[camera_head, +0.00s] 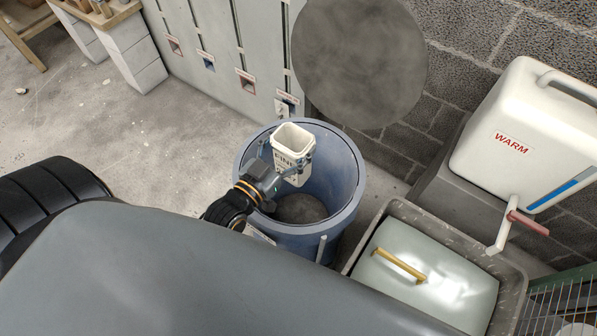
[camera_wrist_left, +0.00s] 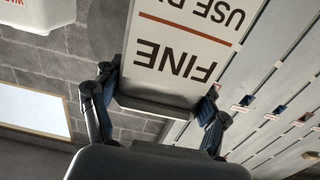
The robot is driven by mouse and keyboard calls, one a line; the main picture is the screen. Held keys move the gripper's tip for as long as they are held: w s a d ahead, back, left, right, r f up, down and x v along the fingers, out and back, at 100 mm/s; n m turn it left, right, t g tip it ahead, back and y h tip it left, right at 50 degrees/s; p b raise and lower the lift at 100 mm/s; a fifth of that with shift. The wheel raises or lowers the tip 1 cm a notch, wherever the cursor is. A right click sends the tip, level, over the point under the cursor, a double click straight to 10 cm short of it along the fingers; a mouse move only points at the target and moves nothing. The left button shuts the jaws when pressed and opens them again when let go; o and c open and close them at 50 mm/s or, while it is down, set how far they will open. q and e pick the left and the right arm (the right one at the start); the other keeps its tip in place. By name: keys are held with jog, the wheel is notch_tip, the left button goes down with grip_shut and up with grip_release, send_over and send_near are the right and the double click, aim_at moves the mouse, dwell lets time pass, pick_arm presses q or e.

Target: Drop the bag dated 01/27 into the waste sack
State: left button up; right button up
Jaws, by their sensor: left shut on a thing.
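My left gripper (camera_head: 284,168) is shut on a white, open-topped, box-shaped bag (camera_head: 293,139) marked "FINE". It holds the bag upright over the mouth of a round blue-grey bin (camera_head: 343,222). In the left wrist view the bag (camera_wrist_left: 185,42) sits between the two fingers of the gripper (camera_wrist_left: 156,102), with "FINE" and part of "USE BY" showing. Its date is cut off there and too small in the head view. I cannot tell a separate waste sack from the bin. My right gripper is not in view.
A large grey disc (camera_head: 360,55) and tall grey cabinets (camera_head: 215,35) stand behind.

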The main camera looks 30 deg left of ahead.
pick_arm(q)
jog(key=o, duration=1.9)
jog(key=shift+f, duration=0.15)
jog(key=s, duration=0.4)
jog(key=s+a, duration=0.1)
jog(key=s, duration=0.7)
jog(key=shift+a, duration=0.4)
jog(key=shift+w, duration=0.1)
